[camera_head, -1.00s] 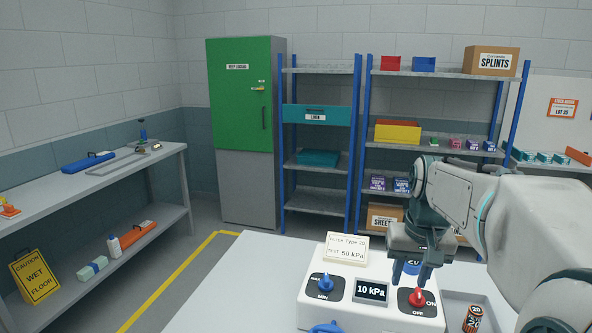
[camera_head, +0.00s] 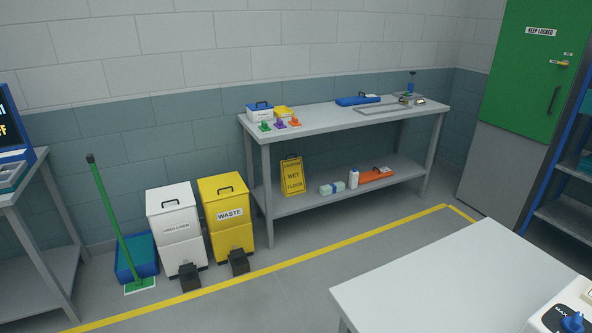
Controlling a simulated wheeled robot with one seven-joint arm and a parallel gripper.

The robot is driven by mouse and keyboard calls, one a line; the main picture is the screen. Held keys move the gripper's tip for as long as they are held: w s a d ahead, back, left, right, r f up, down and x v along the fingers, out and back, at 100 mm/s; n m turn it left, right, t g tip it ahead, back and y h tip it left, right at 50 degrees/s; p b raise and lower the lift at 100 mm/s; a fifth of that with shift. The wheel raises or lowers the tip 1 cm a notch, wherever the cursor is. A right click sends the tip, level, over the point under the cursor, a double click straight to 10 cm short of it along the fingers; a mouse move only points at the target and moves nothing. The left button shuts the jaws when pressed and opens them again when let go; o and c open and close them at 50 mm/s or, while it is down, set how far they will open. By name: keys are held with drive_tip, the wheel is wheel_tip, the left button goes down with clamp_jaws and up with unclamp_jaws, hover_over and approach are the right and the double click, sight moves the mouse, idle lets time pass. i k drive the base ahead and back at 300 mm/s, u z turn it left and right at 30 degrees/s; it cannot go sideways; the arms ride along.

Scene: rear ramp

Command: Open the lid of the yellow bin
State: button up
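The yellow bin (camera_head: 228,214) stands on the floor against the back wall, left of the grey workbench. It has a "WASTE" label on its front, a dark handle (camera_head: 225,190) on its lid and a black pedal (camera_head: 238,262) at its foot. The lid is shut. My gripper is not in the head view now, so I cannot see whether it is open or shut.
The workbench (camera_head: 340,118) is right of the bin. A white table (camera_head: 430,285) fills the lower right. Floor before the bins is clear.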

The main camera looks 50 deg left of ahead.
sight(223, 186)
drive_tip(key=u, duration=2.6)
drive_tip(key=i, duration=2.7)
drive_tip(key=z, duration=0.25)
drive_tip(key=i, duration=1.45)
drive_tip(key=z, duration=0.25)
